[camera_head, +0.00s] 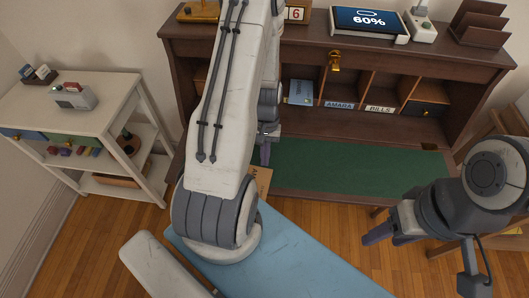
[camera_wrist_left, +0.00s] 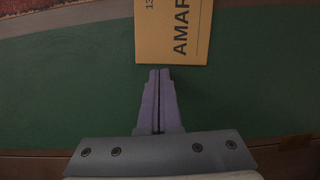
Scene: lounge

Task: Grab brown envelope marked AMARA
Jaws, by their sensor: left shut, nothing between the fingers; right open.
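The brown envelope (camera_wrist_left: 172,32) lies flat on the green desk surface in the left wrist view. The letters "AMAR" show on it, and the rest runs out of the picture. In the head view only a brown corner (camera_head: 263,178) shows beside my left arm, which hides the rest. My left gripper (camera_wrist_left: 160,72) is shut and empty. Its fingertips are at the envelope's near edge; I cannot tell whether they touch it. In the head view the left gripper (camera_head: 265,155) is partly hidden behind the arm. My right gripper (camera_head: 388,237) is open and empty, in front of the desk at the right.
The wooden desk (camera_head: 180,45) has cubbyholes with an AMARA label (camera_head: 340,105) and a BILLS label (camera_head: 380,109). A blue box (camera_head: 300,92) stands in one cubbyhole. The green desktop (camera_head: 350,170) is clear right of my left arm. A white shelf unit (camera_head: 120,95) stands left.

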